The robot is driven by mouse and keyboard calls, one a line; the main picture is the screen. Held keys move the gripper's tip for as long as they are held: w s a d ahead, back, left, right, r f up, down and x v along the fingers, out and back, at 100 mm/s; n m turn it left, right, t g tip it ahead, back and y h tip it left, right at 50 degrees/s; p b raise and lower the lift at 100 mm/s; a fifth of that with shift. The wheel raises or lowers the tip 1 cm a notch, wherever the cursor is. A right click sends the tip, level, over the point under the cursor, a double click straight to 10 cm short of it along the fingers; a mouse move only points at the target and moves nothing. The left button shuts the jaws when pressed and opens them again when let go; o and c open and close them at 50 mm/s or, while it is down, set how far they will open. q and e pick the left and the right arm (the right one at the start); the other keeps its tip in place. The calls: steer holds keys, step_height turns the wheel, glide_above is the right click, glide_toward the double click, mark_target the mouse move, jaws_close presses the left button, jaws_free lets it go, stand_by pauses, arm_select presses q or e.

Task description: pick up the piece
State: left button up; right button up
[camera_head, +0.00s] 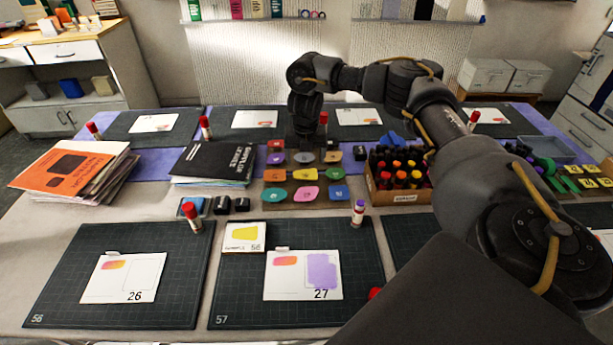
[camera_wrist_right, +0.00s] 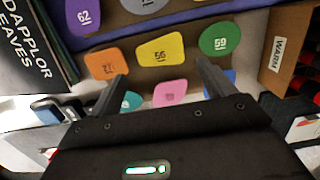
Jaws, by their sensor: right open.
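Flat coloured pieces lie in rows on a rack at the table's middle. A yellow piece marked 56 (camera_wrist_right: 160,51) sits between an orange piece (camera_wrist_right: 106,63) and a green piece (camera_wrist_right: 214,41); it also shows in the head view (camera_head: 306,174). A sample card (camera_head: 245,236) shows a yellow shape and 56. My right gripper (camera_wrist_right: 165,80) is open and empty above the rack, its fingertips to either side of a spot just below the yellow piece in the wrist view. In the head view the right gripper (camera_head: 306,140) hangs behind the pieces. My left gripper is not in view.
A box of markers (camera_head: 400,196) stands right of the rack. A black book (camera_head: 214,162) and a stack of papers (camera_head: 75,172) lie to the left. Cutting mats (camera_head: 230,300) with cards 26 and 27 fill the front. Glue sticks (camera_head: 358,213) stand on several mats.

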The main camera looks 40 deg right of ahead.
mark_target(306, 174)
steer(key=shift+w+d+f+p, duration=0.15)
steer(key=shift+f+p, duration=0.15)
steer(key=shift+f, duration=1.15)
steer(key=shift+w+d+f+p, duration=0.15)
steer(key=shift+f+p, duration=0.15)
steer(key=shift+f, duration=1.15)
steer(key=shift+f, duration=0.25)
steer(key=shift+c, duration=0.4)
steer(key=c, duration=0.4)
